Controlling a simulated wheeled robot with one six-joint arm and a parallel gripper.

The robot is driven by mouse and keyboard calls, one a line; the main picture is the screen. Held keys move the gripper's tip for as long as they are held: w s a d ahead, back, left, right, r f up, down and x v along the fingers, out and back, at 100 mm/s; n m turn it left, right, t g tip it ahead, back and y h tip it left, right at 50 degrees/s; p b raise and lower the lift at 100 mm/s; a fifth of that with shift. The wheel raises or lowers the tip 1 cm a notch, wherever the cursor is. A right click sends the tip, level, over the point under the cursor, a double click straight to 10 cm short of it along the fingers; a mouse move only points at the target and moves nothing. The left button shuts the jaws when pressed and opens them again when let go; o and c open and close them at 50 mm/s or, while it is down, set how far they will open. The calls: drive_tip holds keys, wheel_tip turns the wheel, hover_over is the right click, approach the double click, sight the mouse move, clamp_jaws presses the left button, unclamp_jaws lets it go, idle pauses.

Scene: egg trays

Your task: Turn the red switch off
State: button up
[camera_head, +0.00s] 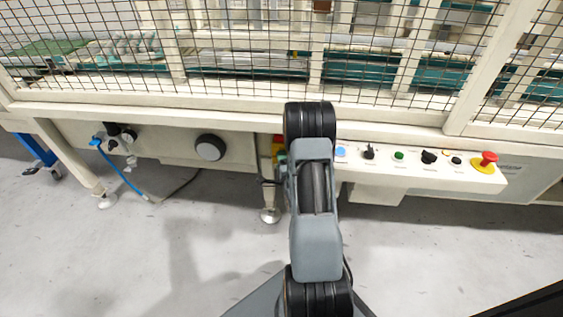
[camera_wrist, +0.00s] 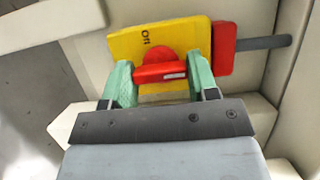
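In the wrist view the red switch (camera_wrist: 160,72) is a round knob with a bar handle on a yellow plate (camera_wrist: 128,45). The word "Off" shows on the plate above and left of the knob. The bar lies across the picture, between the two green fingertips of my gripper (camera_wrist: 161,80). The fingers are spread wide, one at each end of the bar; I cannot tell if they touch it. In the head view a bit of the switch's red and yellow unit (camera_head: 279,146) shows beside my arm, which hides the rest and the gripper.
A red block (camera_wrist: 224,48) with a grey rod (camera_wrist: 263,43) adjoins the plate's right side. In the head view, a red emergency button (camera_head: 487,159) and several smaller controls line the machine's beam to the right. Wire mesh rises above; a round dark knob (camera_head: 210,147) is left.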

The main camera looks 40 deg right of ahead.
drive_tip(key=c, duration=0.4)
drive_tip(key=n+g, duration=0.1)
drive_tip(key=n, duration=0.1)
drive_tip(key=shift+a+r+n, duration=0.1)
drive_tip(key=shift+n, duration=0.2)
drive_tip(key=n+g, duration=0.2)
drive_tip(key=n, duration=0.1)
drive_tip(key=shift+w+n, duration=0.1)
drive_tip(key=shift+n, duration=0.2)
drive_tip(key=n+g+h, duration=0.1)
drive_tip(key=n+g, duration=0.1)
drive_tip(key=n, duration=0.2)
drive_tip(key=shift+a+b, duration=0.1)
drive_tip(key=shift+b, duration=0.2)
drive_tip(key=n+g+h, duration=0.1)
drive_tip(key=n+g, duration=0.1)
drive_tip(key=n, duration=0.1)
drive_tip(key=shift+h, duration=0.4)
drive_tip(key=shift+p, duration=0.3)
drive_tip(key=shift+c, duration=0.2)
